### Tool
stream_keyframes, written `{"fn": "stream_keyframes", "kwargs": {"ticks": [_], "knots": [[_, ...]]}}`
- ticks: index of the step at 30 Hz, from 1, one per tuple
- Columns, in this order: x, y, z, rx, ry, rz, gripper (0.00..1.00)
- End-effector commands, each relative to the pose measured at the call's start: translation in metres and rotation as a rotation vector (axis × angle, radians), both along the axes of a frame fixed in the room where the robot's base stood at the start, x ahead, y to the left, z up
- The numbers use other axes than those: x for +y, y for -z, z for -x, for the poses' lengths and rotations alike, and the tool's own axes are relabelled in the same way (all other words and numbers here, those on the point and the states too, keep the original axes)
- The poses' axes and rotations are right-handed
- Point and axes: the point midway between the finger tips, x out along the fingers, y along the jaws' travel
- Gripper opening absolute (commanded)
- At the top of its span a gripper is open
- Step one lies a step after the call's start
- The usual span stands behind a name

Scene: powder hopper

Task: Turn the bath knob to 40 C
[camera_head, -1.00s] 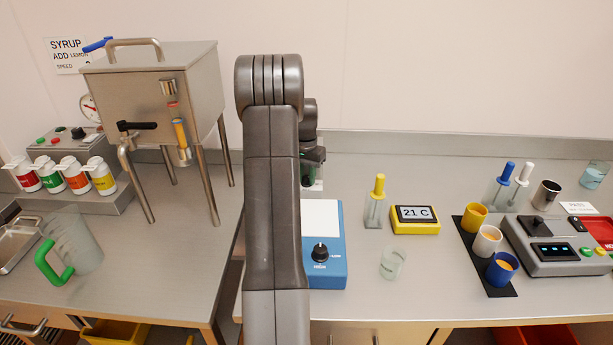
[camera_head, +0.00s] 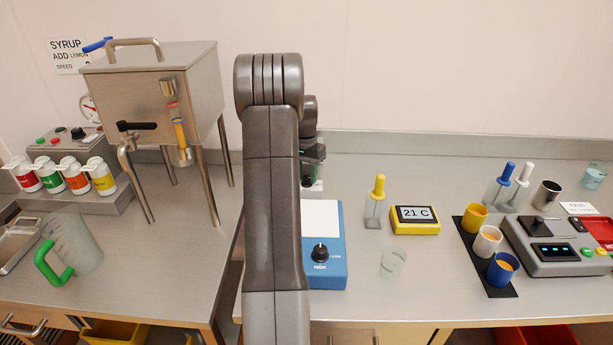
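A blue unit (camera_head: 334,268) with a white top plate stands on the bench, partly hidden behind my arm. A black knob (camera_head: 320,252) is on its front panel; the small print around it is too small to read. A yellow display box (camera_head: 415,221) to its right reads 21 C. My gripper (camera_head: 312,184) is behind the blue unit, above the rear of the bench, apart from the knob. My forearm hides much of it, and its fingers are too small to judge.
A clear beaker (camera_head: 393,263) stands right of the blue unit, and a yellow-handled tool in a holder (camera_head: 375,203) is behind it. Coloured cups (camera_head: 487,240) and a grey console (camera_head: 555,253) are farther right. A steel hopper (camera_head: 160,95) stands left.

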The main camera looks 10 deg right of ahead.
Motion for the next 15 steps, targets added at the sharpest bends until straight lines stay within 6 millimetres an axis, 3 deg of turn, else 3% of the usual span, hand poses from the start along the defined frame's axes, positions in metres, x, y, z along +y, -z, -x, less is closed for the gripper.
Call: {"fn": "stream_keyframes", "kwargs": {"ticks": [15], "knots": [[0.003,-0.107,-0.003,-0.006,0.0,0.001,0.33]]}}
